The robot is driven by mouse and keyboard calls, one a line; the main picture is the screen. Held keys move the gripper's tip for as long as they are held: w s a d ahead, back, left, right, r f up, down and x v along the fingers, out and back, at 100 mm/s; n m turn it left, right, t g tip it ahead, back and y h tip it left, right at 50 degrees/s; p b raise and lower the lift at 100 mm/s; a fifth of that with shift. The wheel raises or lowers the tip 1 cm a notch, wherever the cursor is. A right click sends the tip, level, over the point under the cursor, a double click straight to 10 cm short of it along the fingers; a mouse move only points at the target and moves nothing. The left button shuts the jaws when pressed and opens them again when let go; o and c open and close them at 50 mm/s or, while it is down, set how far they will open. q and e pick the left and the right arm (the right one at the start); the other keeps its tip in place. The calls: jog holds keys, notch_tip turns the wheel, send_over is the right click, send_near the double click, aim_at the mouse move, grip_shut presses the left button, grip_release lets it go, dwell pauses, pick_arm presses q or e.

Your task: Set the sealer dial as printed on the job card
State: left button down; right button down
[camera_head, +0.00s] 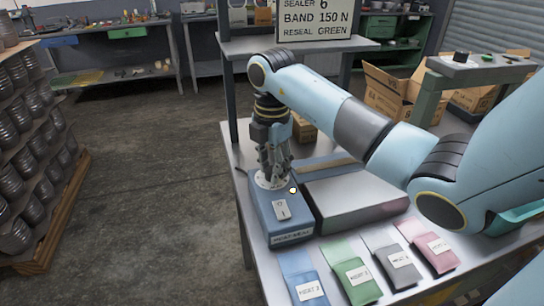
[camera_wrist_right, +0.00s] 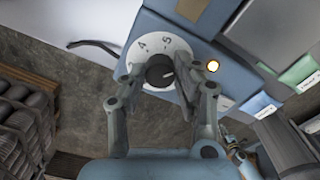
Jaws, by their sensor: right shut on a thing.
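The sealer (camera_head: 270,210) is a blue box at the table's left edge with a label on its front and a white switch plate on top. My right gripper (camera_head: 273,176) points down and is shut on the dark dial knob (camera_wrist_right: 159,70). Which number the knob points to I cannot tell. The job card (camera_head: 317,18) reads SEALER 6, BAND 150 N, RESEAL GREEN. My left gripper is not in view.
A small lit lamp (camera_head: 292,190) sits beside the dial. A grey flat unit (camera_head: 355,198) stands right of the sealer. Blue, green, grey and pink pouches (camera_head: 352,278) lie along the table front. Cardboard boxes (camera_head: 395,92) stand behind. Stacked cans (camera_head: 22,150) are on the left.

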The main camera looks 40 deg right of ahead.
jog(key=shift+r, duration=0.1)
jog(key=c, duration=1)
grip_release()
notch_tip(320, 180, up, 7)
jog(key=shift+r, duration=0.15)
